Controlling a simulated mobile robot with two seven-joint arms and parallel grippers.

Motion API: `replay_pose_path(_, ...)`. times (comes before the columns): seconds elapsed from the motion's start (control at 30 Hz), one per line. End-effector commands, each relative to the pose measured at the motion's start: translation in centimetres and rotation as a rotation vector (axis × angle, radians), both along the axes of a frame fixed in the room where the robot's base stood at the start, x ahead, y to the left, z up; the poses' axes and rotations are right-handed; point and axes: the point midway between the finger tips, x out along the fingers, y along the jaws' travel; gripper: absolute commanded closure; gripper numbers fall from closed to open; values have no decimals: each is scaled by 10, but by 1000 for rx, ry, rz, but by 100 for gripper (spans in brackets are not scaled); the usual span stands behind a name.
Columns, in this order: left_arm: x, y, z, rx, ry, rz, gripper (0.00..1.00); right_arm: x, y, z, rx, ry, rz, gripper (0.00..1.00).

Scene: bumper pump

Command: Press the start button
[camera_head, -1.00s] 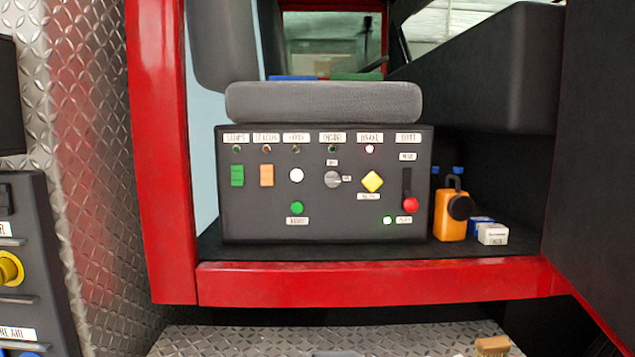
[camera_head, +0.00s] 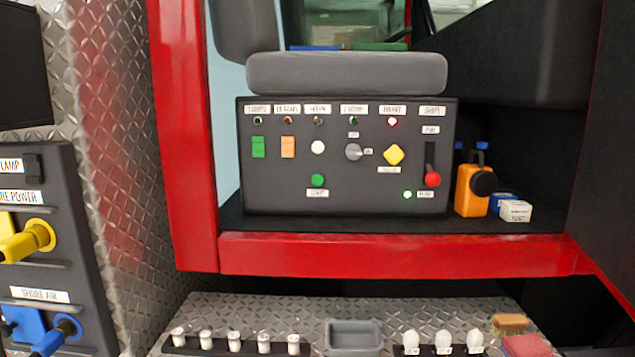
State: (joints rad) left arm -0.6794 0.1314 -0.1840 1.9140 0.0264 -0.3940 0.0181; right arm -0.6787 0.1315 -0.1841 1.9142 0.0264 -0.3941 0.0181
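The green round start button (camera_head: 317,180) is low on the front of the dark control box (camera_head: 270,195), above a small white label. Above it are a white round button (camera_head: 318,147), a grey rotary knob (camera_head: 353,151) and a yellow diamond-shaped button (camera_head: 394,155). Green (camera_head: 258,147) and orange (camera_head: 288,147) rocker switches are at the left. A lever with a red knob (camera_head: 432,179) is at the right. A red light shows in the upper row and a green light at the lower right. Neither of my grippers is in view.
The box stands in a red-framed cab opening (camera_head: 400,254) under a grey cushion (camera_head: 345,73). An orange container (camera_head: 472,190) and small boxes (camera_head: 515,211) stand right of it. Below is a metal step (camera_head: 250,307) with fittings and a grey tray (camera_head: 354,336). A side panel (camera_head: 60,180) is at the left.

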Motion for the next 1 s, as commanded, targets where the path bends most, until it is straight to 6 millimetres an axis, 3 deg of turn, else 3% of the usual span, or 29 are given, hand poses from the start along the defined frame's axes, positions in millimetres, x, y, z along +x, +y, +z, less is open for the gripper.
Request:
replay_pose_path(0.03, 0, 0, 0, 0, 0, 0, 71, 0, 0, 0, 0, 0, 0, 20)
replay_pose_path(0.3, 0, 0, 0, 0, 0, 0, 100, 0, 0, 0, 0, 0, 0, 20)
replay_pose_path(1.0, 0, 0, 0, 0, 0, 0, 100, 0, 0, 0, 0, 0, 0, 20)
